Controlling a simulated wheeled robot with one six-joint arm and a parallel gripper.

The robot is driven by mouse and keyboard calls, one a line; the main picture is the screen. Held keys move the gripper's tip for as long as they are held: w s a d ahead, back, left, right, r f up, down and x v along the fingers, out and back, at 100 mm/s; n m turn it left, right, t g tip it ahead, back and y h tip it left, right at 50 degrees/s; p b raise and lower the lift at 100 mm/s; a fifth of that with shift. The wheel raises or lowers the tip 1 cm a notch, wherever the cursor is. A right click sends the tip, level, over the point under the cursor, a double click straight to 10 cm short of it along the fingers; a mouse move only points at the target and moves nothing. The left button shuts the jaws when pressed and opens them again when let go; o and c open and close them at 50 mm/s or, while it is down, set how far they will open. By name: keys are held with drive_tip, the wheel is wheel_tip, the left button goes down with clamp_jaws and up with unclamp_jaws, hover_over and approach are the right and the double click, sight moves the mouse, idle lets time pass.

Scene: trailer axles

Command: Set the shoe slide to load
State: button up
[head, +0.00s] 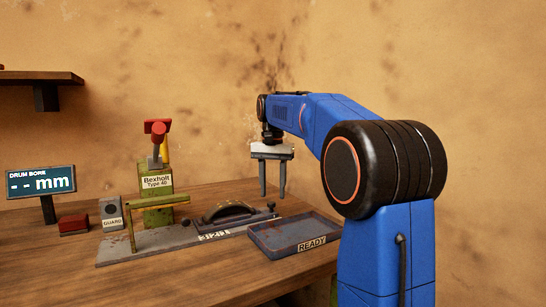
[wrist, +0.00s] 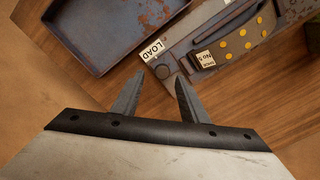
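The shoe slide shows in the head view as a dark curved shoe (head: 228,212) on a long grey base (head: 150,243), with a small dark knob (head: 271,206) at its right end. In the wrist view the shoe (wrist: 238,40) carries yellow dots and a small white tag. A white LOAD label (wrist: 152,50) lies on the grey plate near the tray. My gripper (head: 272,195) points down, open and empty, near the slide's right end in the head view. Its fingertips (wrist: 160,74) appear just below the LOAD label in the wrist view. Their exact height above the bench is unclear.
A tray marked READY (head: 312,244) sits right of the slide. A GUARD box (head: 111,213), a red block (head: 73,224) and a drum bore display (head: 41,182) are left. The front left bench is clear.

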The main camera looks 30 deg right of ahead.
wheel_tip(320, 180, up, 14)
drive_tip(key=shift+r, duration=0.2)
idle(0.7)
